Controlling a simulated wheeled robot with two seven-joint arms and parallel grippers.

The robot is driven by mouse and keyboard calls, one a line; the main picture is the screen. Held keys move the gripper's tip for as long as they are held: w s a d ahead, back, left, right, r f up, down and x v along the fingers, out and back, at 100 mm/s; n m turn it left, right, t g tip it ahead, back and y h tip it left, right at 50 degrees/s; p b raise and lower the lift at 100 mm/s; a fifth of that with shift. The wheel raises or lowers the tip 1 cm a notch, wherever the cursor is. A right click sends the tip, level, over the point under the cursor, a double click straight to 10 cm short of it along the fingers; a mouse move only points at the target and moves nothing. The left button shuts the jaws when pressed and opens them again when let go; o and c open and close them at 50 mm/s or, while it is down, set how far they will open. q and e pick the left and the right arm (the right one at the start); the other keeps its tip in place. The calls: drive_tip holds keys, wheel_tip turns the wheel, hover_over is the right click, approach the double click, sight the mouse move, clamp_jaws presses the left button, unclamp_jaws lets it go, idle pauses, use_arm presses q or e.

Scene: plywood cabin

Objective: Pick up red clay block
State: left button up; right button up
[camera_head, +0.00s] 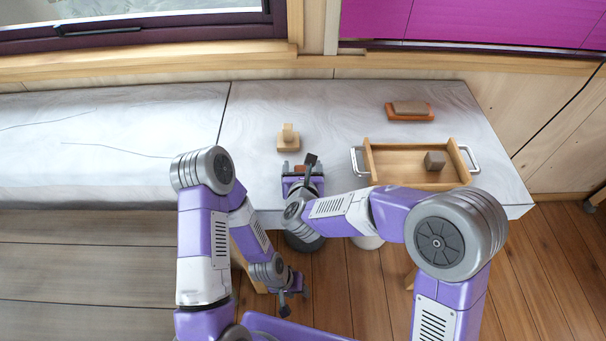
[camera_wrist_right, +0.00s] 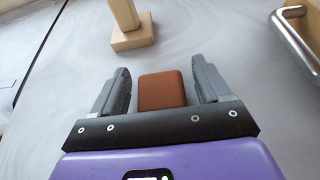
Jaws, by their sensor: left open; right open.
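The red clay block (camera_wrist_right: 162,90) is a small reddish-brown block lying on the pale marbled table. It also shows, partly covered, in the head view (camera_head: 301,169). My right gripper (camera_wrist_right: 160,72) is open, with one finger on each side of the block and a narrow gap visible at both sides. In the head view the right gripper (camera_head: 299,166) is over the table's front part. Whether the fingers are down at block height is hard to tell. My left gripper (camera_head: 293,286) is open and empty, low in front of the table, above the wooden floor.
A wooden piece with an upright post (camera_head: 288,141) stands just behind the block. To the right is a wooden tray (camera_head: 412,148) with metal handles, holding a brown block (camera_head: 434,160). An orange base with a brown block (camera_head: 408,108) lies farther back. The table's left side is clear.

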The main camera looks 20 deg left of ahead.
drive_tip(key=shift+w+f, duration=0.1)
drive_tip(key=shift+w, duration=0.15)
drive_tip(key=c, duration=1.1)
